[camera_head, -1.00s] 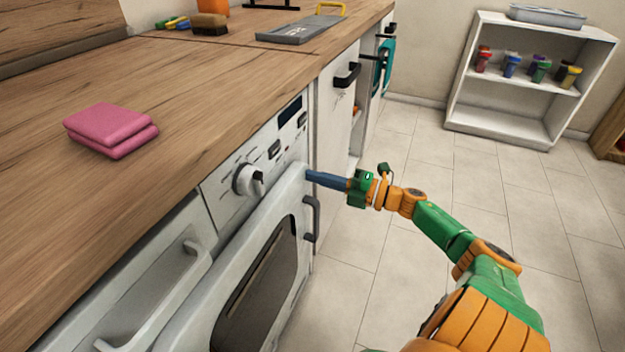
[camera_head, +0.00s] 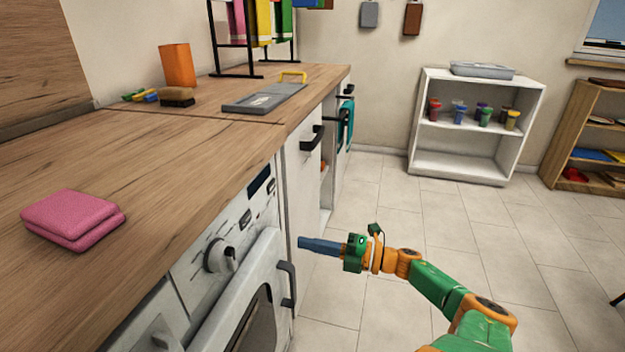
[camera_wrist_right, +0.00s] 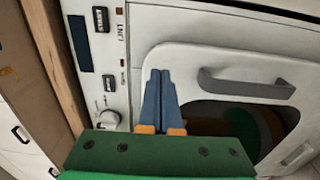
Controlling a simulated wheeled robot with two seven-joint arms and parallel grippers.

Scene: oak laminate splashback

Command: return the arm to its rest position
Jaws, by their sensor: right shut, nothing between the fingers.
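My right gripper (camera_head: 318,245) is shut and empty. Its blue fingers point left, near the upper right corner of the white appliance door (camera_head: 240,290), in the head view. In the right wrist view its closed fingers (camera_wrist_right: 160,90) lie in front of the appliance front, left of the dark door handle (camera_wrist_right: 245,84). I cannot tell whether the fingertips touch the door. The green and orange right arm (camera_head: 440,286) reaches in from the lower right. My left gripper is not in view.
The wooden counter (camera_head: 170,180) runs along the left, with folded pink cloths (camera_head: 72,218) on it. A grey board (camera_head: 262,98) and brush (camera_head: 177,96) lie farther back. A white shelf (camera_head: 465,165) with several coloured jars stands at the back. The tiled floor (camera_head: 400,205) is clear.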

